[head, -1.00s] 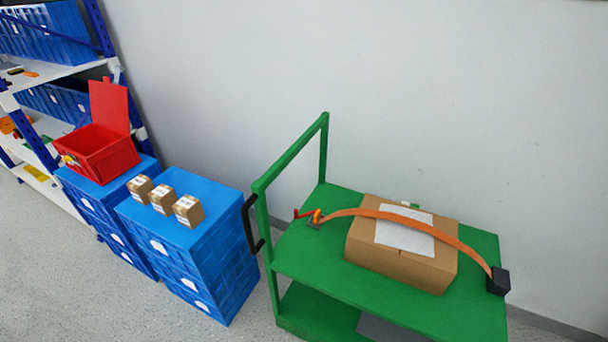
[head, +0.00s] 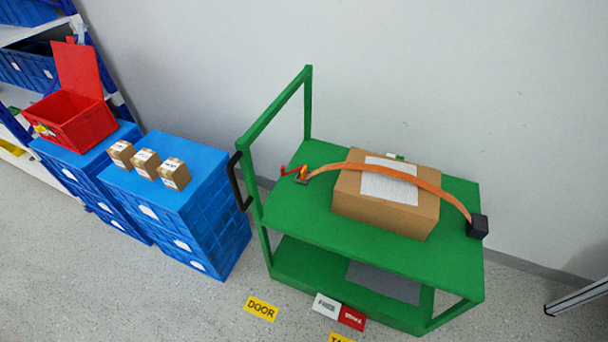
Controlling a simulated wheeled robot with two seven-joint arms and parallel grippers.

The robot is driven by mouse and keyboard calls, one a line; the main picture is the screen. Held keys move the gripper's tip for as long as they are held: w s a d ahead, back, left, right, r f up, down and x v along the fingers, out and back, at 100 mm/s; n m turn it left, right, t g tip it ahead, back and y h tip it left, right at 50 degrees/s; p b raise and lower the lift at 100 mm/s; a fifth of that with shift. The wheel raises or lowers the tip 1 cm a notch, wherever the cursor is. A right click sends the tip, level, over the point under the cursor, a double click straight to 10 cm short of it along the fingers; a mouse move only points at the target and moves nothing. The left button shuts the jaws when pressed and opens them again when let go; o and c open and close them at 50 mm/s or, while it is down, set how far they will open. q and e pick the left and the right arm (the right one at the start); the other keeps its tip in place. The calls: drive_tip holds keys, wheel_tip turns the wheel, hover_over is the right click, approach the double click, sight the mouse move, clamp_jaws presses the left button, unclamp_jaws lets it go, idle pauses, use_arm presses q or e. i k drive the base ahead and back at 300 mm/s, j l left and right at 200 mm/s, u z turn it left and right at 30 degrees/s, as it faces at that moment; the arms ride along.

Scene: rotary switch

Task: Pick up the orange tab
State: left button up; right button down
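A small orange piece (head: 302,173) that looks like the orange tab sits at the left end of an orange strap (head: 425,183), beside a small red lever (head: 287,171). It is on the top deck of a green cart (head: 290,215). The strap runs over a cardboard box (head: 385,212) to a black block (head: 478,226) at the right. The orange piece is small, and I cannot tell whether it is separate from the strap's buckle. Neither of my grippers is in view.
Blue stacked crates (head: 190,215) stand left of the cart, with several small cartons (head: 173,174) on top. A red open bin (head: 72,120) is further left. Signs, one reading DOOR (head: 261,308), show below the cart. A grey bar (head: 578,297) is at lower right.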

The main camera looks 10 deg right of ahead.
sight(304, 174)
drive_tip(key=i+j+z, duration=0.1)
drive_tip(key=z, duration=0.3)
drive_tip(key=j+z, duration=0.15)
drive_tip(key=z, duration=0.3)
drive_tip(key=j+z, duration=0.2)
drive_tip(key=z, duration=0.2)
drive_tip(key=j+z, duration=0.2)
drive_tip(key=z, duration=0.25)
drive_tip(key=j+z, duration=0.2)
drive_tip(key=z, duration=0.2)
drive_tip(key=i, duration=0.05)
